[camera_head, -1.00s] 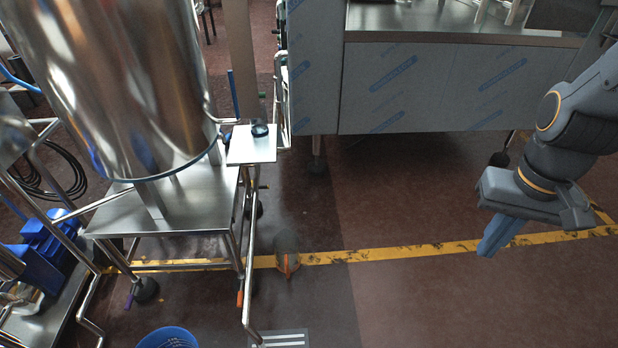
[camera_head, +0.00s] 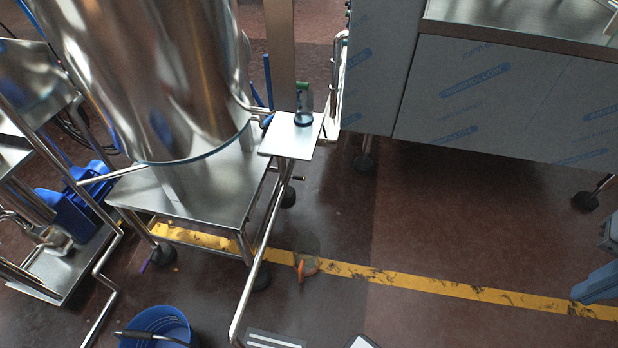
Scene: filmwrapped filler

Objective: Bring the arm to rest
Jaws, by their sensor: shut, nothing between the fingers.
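My gripper (camera_head: 594,284) shows only in part at the right edge of the head view. Its blue-grey fingers are together with nothing between them, and they point down and left over the open floor. The rest of my arm is cut off by the picture's edge. The gripper is apart from every object in view.
A large steel vessel (camera_head: 150,80) stands on a wheeled steel frame at the left. A small plate (camera_head: 290,142) holds a dark-based item. A film-covered cabinet (camera_head: 480,95) stands at the back right. A blue bucket (camera_head: 160,325) is at the bottom. The floor at centre right is clear.

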